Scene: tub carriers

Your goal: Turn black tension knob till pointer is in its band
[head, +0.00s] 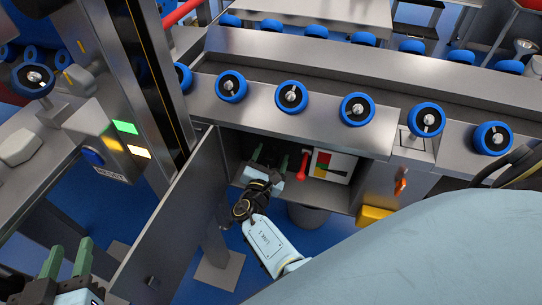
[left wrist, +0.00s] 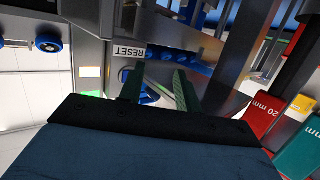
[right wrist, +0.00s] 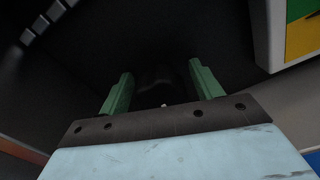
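My right gripper (head: 268,162) reaches into the open cabinet (head: 352,201) under the roller line. In the right wrist view its two green fingers (right wrist: 162,88) stand apart. A dark rounded shape (right wrist: 154,76), perhaps the black tension knob, shows between and beyond them; contact cannot be told in the gloom. A gauge panel (head: 329,166) with red, yellow and green fields is to the right of this gripper; its edge also shows in the right wrist view (right wrist: 262,36). I cannot make out the pointer. My left gripper (head: 68,260) is open and empty at the lower left.
The cabinet door (head: 172,222) stands open on the left. A red handle (head: 303,165) is between my right gripper and the gauge. A yellow box (head: 373,216) and an orange part (head: 400,186) are further right. A panel with a RESET label (head: 110,172) stands at left.

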